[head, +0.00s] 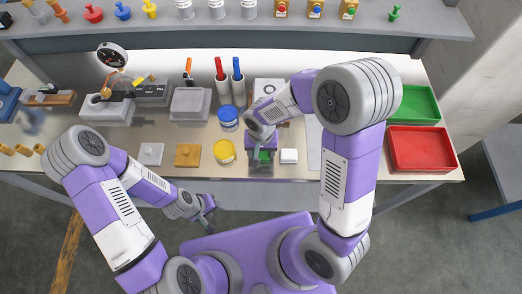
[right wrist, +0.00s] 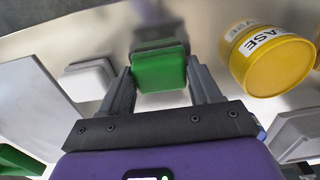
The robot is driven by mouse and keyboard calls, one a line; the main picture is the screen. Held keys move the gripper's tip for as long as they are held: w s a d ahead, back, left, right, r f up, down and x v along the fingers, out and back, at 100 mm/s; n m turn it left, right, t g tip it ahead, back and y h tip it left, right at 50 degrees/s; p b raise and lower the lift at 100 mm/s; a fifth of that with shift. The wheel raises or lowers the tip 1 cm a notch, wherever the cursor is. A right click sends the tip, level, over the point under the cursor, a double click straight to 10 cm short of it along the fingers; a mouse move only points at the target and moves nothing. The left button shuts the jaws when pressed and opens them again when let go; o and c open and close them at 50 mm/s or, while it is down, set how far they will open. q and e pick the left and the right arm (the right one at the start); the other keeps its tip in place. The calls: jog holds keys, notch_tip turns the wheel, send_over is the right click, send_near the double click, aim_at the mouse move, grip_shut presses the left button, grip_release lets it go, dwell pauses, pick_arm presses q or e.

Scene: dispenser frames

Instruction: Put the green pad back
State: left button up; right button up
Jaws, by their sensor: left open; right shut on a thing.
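The green pad (right wrist: 158,70) is between the fingers of my right gripper (right wrist: 162,88), which is shut on it. In the head view the green pad (head: 264,155) shows only in part under my right gripper (head: 262,158), near the front of the bench. I cannot tell whether the pad touches the bench top. My left gripper (head: 207,210) is open and empty, in front of the bench edge and apart from everything.
A yellow tub (head: 224,152) stands left of the pad and a white block (head: 289,156) right of it. A blue tub (head: 228,117) is behind. An orange-yellow pad (head: 188,155) lies further left. Green (head: 412,104) and red (head: 424,148) trays are at the right.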

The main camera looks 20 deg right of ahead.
jog(key=shift+f, duration=0.2)
jog(key=o, duration=1.1)
jog(key=shift+r, duration=0.1)
jog(key=shift+r, duration=0.15)
notch_tip(320, 180, up, 12)
jog(key=p, duration=0.2)
jog(key=shift+p, duration=0.3)
